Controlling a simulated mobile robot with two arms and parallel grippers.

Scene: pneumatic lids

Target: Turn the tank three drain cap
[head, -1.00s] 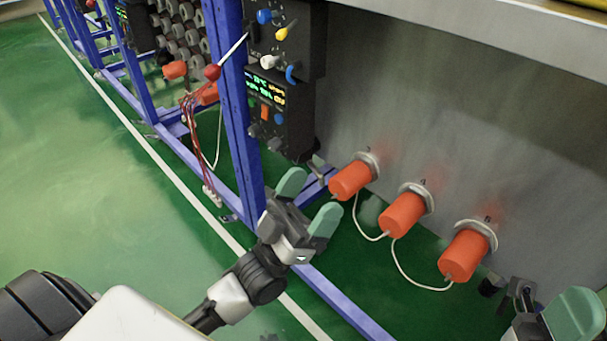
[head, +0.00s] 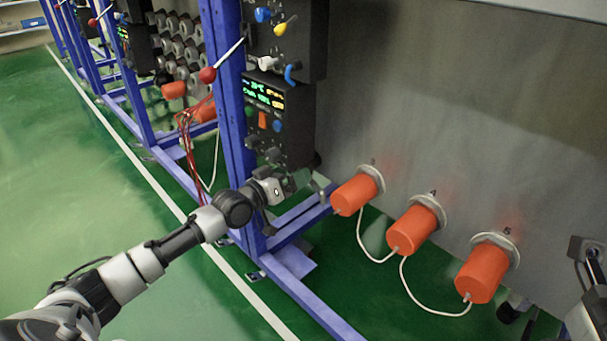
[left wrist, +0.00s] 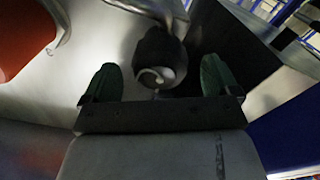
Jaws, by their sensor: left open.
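Three orange drain caps stick out of the grey tank wall: a left one (head: 358,192), a middle one (head: 413,229) and a right one (head: 482,274). The marks above the middle and right caps look like 4 and 5; the left one's is unreadable. My left gripper (left wrist: 158,64) is open, in the head view (head: 285,187) just left of the left cap, below the control panel. In the left wrist view a dark round fitting (left wrist: 160,68) with a grey ring lies between and beyond its green fingers; contact is unclear. My right arm (head: 588,300) shows at the right edge, its fingers not clear.
A black control panel (head: 280,110) with knobs is on a blue frame (head: 228,90). White cords (head: 415,300) hang between the caps. Part of an orange cap (left wrist: 25,40) fills the wrist view's upper left. Green floor (head: 80,180) is open at left.

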